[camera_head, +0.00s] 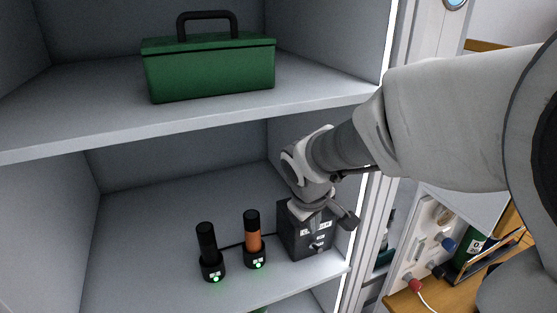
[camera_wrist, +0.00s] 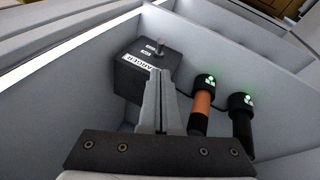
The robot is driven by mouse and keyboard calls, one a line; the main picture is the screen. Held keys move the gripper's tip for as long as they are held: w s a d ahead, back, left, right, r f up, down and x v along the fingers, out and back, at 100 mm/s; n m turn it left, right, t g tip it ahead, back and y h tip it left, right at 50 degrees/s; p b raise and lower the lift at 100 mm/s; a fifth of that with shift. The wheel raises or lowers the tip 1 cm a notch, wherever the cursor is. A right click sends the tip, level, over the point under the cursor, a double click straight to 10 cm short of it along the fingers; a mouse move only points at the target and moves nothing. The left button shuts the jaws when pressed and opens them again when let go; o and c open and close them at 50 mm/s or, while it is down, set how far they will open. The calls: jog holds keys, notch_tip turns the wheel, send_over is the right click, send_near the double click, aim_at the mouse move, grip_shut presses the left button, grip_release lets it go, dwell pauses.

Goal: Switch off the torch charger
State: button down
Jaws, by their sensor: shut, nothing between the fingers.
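The torch charger is a dark grey box (camera_head: 291,236) at the right end of the lower shelf. It also shows in the wrist view (camera_wrist: 128,82), with a white label on its face. A small toggle switch (camera_wrist: 160,46) sticks out of that face; in the head view the switch (camera_head: 317,246) is low on the front. Two torches, one black (camera_head: 207,243) and one orange (camera_head: 252,232), stand in black bases with green lights lit. My gripper (camera_wrist: 162,72) is shut and empty in front of the charger, its fingertips appearing just below the switch in the wrist view. Contact cannot be told.
A green toolbox (camera_head: 210,72) stands on the shelf above (camera_head: 110,132). The cabinet's right side frame (camera_head: 385,160) is close to my arm. A black cable links the torch bases and the charger. The left of the lower shelf (camera_head: 135,240) is clear.

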aim_at(315, 247)
jog(key=x, duration=1)
jog(key=shift+f+b, duration=0.1)
jog(key=shift+b, duration=0.6)
jog(key=shift+s, duration=0.2)
